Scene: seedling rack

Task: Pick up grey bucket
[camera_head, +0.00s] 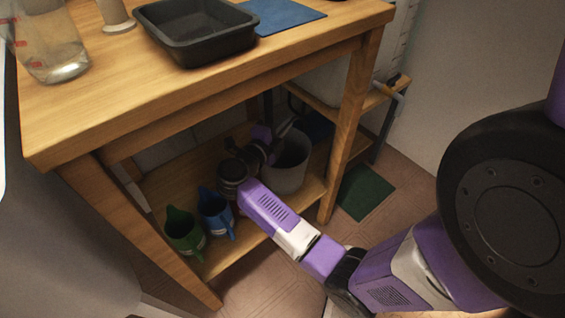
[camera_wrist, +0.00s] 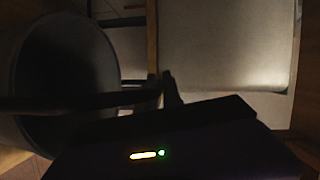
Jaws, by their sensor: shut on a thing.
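The grey bucket (camera_head: 285,172) stands upright on the table's lower shelf, at the shelf's right part. In the wrist view its round open mouth (camera_wrist: 112,65) fills the left side, and its inside is dark. My gripper (camera_head: 272,140) is at the bucket's left rim and shut on it. In the wrist view a dark bar crosses in front of the bucket's mouth towards my gripper (camera_wrist: 170,88). The exact contact is too dark to make out, and my wrist hides part of the bucket's left side.
A green watering can (camera_head: 184,236) and a blue one (camera_head: 215,216) stand left of my arm on the lower shelf (camera_head: 232,250). The wooden table top (camera_head: 120,85) is above, with a black tray (camera_head: 190,45). A table leg (camera_head: 345,140) is close right of the bucket.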

